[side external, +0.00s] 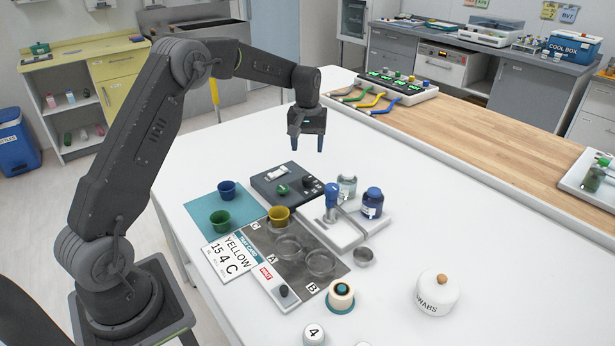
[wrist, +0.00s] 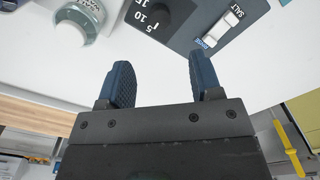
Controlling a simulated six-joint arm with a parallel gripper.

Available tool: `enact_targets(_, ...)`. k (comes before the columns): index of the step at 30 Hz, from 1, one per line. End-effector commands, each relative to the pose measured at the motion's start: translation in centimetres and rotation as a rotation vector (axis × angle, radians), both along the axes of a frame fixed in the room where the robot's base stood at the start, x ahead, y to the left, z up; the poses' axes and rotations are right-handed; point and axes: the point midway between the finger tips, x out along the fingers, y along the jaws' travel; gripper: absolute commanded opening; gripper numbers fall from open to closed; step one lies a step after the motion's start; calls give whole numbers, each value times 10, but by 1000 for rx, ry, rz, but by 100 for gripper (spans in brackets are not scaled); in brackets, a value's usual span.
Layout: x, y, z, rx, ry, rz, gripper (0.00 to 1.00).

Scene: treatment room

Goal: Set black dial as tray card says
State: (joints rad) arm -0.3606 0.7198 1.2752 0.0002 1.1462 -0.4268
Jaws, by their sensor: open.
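The black dial (side external: 308,181) sits at the right end of a dark grey panel (side external: 268,179) on the white table in the side view. Its pointer setting is too small to read. In the wrist view, the panel (wrist: 198,32) shows the numerals 5, 10 and 15 near the top edge. My gripper (side external: 307,146) hangs above the table, behind and clear of the panel, fingers down. In the wrist view, its blue fingers (wrist: 163,80) are apart with nothing between them.
A white switch (wrist: 222,28) marked SALT and BRINE is on the panel. A blue-lidded jar (side external: 372,203) and a clear jar (side external: 347,187) stand to its right. Blue, green and yellow cups (side external: 279,216) stand nearby. The table behind the panel is bare.

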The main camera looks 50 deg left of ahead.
Motion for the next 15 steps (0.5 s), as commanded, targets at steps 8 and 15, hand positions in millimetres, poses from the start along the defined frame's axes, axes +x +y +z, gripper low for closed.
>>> enact_targets(8,-1,-1,-60,-1,4,-1,59)
enact_targets(15,0,0,-96,0,1,-1,59)
